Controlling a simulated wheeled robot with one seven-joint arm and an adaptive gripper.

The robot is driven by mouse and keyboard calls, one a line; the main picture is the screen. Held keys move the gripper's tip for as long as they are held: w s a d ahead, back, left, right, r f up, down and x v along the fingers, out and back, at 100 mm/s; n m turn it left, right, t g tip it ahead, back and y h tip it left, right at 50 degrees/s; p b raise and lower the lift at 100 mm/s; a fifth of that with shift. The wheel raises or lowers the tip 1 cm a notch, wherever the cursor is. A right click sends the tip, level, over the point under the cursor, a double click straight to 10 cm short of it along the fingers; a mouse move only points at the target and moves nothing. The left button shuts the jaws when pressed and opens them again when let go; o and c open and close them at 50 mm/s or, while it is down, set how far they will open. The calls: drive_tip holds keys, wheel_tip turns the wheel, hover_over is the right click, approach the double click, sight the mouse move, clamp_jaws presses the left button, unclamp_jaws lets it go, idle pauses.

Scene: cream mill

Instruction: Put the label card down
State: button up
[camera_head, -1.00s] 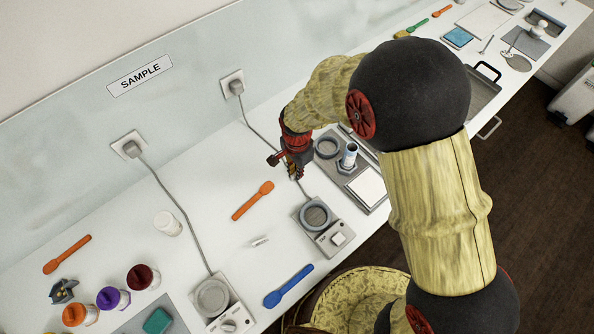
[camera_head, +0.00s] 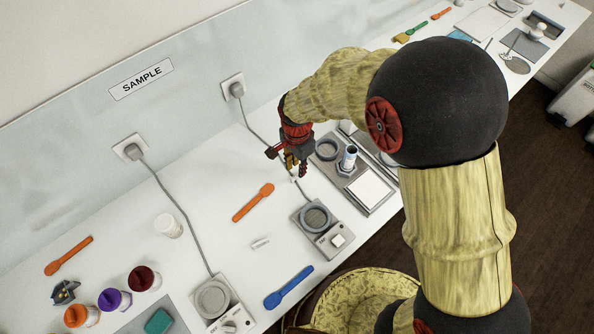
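My gripper (camera_head: 297,171) points down over the white bench, above the orange spatula's right side and behind the nearer round-topped device. A small pale piece shows at its fingertips; it may be the label card, but it is too small to be sure. I cannot tell whether the fingers are shut on it or how high it is above the bench. A small white piece (camera_head: 260,242) lies on the bench between the orange spatula (camera_head: 253,202) and the blue spatula (camera_head: 288,288); I cannot read any writing on it.
A round-topped device (camera_head: 318,222) stands close to my gripper. Behind it is a grey tray (camera_head: 378,203) with a ring and a tube. Another device (camera_head: 212,298), coloured-lid jars (camera_head: 115,300) and a white-capped jar (camera_head: 168,224) are left. Cables cross the bench; it is clear around the white piece.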

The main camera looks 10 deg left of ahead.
drive_tip(key=s+d+r+n+t, duration=0.1)
drive_tip(key=d+r+n, duration=0.1)
drive_tip(key=d+r, duration=0.7)
drive_tip(key=s+d+r+n+t, duration=0.1)
drive_tip(key=d+r, duration=0.3)
drive_tip(key=r, duration=0.9)
drive_tip(key=s+d+r+n+t, duration=0.1)
drive_tip(key=s+d+r+n, duration=0.1)
drive_tip(key=s+d+r, duration=0.2)
drive_tip(key=s+d+r+n+t, duration=0.2)
drive_tip(key=s+d+r+n, duration=0.1)
drive_tip(key=s+d, duration=0.5)
drive_tip(key=shift+s+d+r+t+p, duration=0.2)
drive_tip(key=shift+d+r+t+p, duration=0.25)
drive_tip(key=shift+d, duration=0.6)
drive_tip(key=shift+r, duration=0.1)
